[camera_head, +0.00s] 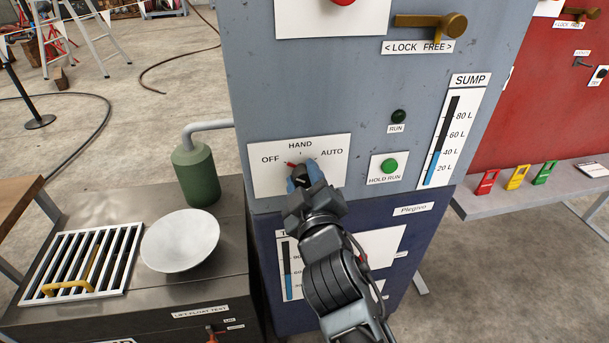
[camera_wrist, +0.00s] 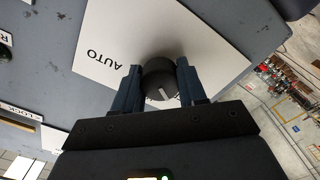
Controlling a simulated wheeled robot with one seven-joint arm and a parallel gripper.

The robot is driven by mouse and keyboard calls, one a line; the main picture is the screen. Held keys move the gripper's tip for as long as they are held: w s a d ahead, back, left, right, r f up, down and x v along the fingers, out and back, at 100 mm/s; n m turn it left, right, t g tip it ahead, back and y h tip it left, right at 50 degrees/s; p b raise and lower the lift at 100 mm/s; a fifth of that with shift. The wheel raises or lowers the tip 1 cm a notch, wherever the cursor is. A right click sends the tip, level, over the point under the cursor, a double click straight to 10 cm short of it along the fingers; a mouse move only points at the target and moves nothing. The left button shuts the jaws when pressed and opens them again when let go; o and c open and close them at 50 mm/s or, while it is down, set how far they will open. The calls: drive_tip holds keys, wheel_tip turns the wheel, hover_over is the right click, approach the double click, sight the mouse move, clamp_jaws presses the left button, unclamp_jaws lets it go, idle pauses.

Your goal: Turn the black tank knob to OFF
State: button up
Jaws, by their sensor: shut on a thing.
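The black knob (camera_head: 302,173) sits on a white plate (camera_head: 334,147) marked OFF, HAND and AUTO on the grey cabinet front. My gripper (camera_head: 306,178) is shut on the knob, with one blue finger on each side. In the head view the fingers hide much of the knob, and a small red mark shows at its upper left, between OFF and HAND. In the wrist view the knob (camera_wrist: 159,80) sits between the fingertips (camera_wrist: 158,83), and a pale line on its face slants down and right. There AUTO reads nearly upside down; OFF and HAND are hidden.
A green HOLD RUN button (camera_head: 390,165) and a dark RUN lamp (camera_head: 398,116) are right of the knob. A brass lever (camera_head: 432,24) sticks out above. A green bottle (camera_head: 196,172) and white bowl (camera_head: 180,241) stand left. My arm covers part of the lower gauge.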

drive_tip(key=shift+n, duration=0.3)
drive_tip(key=o, duration=1.1)
drive_tip(key=shift+c, duration=0.2)
drive_tip(key=v, duration=0.7)
drive_tip(key=shift+s+b, duration=0.35)
drive_tip(key=shift+s, duration=0.05)
drive_tip(key=shift+d, duration=0.15)
